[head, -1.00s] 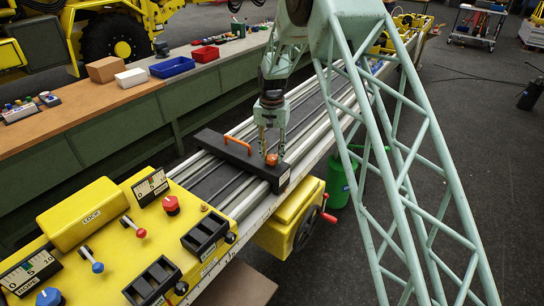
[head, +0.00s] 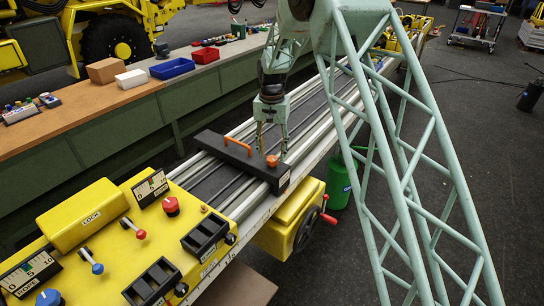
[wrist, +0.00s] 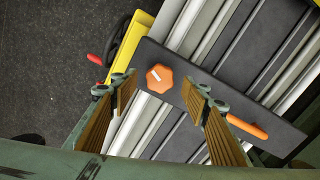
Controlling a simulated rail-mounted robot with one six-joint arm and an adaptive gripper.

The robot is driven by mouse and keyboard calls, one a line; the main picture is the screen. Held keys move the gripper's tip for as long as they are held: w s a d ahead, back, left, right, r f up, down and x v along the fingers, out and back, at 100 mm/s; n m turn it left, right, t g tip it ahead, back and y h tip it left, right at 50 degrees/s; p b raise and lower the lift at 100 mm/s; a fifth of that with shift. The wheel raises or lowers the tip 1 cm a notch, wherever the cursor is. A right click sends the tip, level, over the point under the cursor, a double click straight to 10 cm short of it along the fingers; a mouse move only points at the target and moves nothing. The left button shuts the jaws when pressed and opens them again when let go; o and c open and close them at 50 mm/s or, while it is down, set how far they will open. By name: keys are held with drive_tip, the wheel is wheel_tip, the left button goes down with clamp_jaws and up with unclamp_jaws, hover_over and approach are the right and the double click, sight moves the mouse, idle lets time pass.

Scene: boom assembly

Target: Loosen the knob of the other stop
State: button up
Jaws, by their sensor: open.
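The stop is a black bar (head: 215,146) lying across the grey rails. It carries an orange handle (head: 238,145) and a small orange knob (head: 272,161) near its right end. In the wrist view the knob (wrist: 159,78) is a lobed orange disc with a white mark, and the handle (wrist: 247,126) lies at lower right. My gripper (head: 271,148) points down just above and beside the knob. In the wrist view the open fingers (wrist: 162,97) stand either side of the knob's line, with the knob between and slightly beyond the tips, clear of both.
A yellow control panel (head: 125,240) with levers stands at the near left end of the rails. A red-handled crank wheel (head: 308,228) sits on the yellow housing below the stop. A green bin (head: 340,180) stands to the right. A side bench (head: 60,122) holds boxes and trays.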

sight(272, 158)
wheel_tip(272, 158, up, 10)
drive_tip(key=shift+f, duration=0.2)
idle(0.6)
drive_tip(key=s+d+r+t+b, duration=0.1)
drive_tip(key=s+d+r, duration=0.4)
drive_tip(key=s+r, duration=0.15)
drive_tip(key=s+d+r+b, duration=0.1)
drive_tip(key=s+d+r, duration=0.35)
drive_tip(key=r, duration=0.35)
drive_tip(key=s+d+r+b, duration=0.1)
drive_tip(key=s+d+r, duration=0.2)
drive_tip(key=s, duration=0.3)
drive_tip(key=s+d+r+n+t+b, duration=0.1)
drive_tip(key=s+d+r, duration=0.15)
drive_tip(key=s, duration=0.25)
drive_tip(key=s+d+r+b, duration=0.1)
drive_tip(key=s+d+r, duration=0.15)
drive_tip(key=s, duration=0.35)
drive_tip(key=s+d+f+b, duration=0.1)
drive_tip(key=s+d, duration=0.1)
drive_tip(key=s, duration=0.9)
drive_tip(key=s+d+f+t+b, duration=0.1)
drive_tip(key=s+d+f, duration=0.1)
drive_tip(key=s, duration=0.9)
drive_tip(key=s+d+f+n+t+b, duration=0.1)
drive_tip(key=s+d, duration=0.3)
drive_tip(key=s, duration=0.8)
drive_tip(key=shift+f+b, duration=0.3)
drive_tip(key=shift+f, duration=0.2)
